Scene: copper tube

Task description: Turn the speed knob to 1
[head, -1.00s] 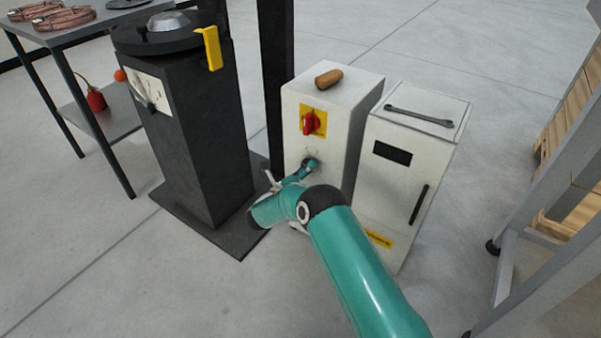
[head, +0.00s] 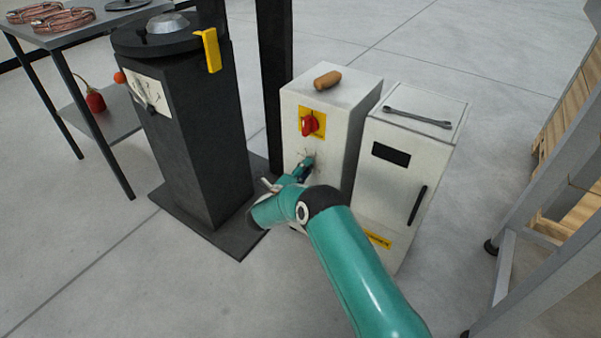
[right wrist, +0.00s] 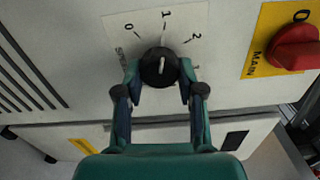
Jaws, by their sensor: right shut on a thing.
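The speed knob (right wrist: 159,67) is a round black knob on a white dial plate (right wrist: 120,27) marked 0, 1 and 2. Its white pointer line points up in the right wrist view, close to the 1 mark. My right gripper (right wrist: 158,82) has a finger on each side of the knob and is shut on it. In the head view my right gripper (head: 304,172) reaches the front of the white cabinet (head: 340,105) and mostly hides the knob. My left gripper is not in view.
A red main switch (head: 309,124) on a yellow plate sits above the knob. A wooden handle-like piece (head: 327,80) lies on the cabinet top. A second white cabinet (head: 385,190) with a wrench (head: 417,118) stands right; a dark machine (head: 200,140) stands left.

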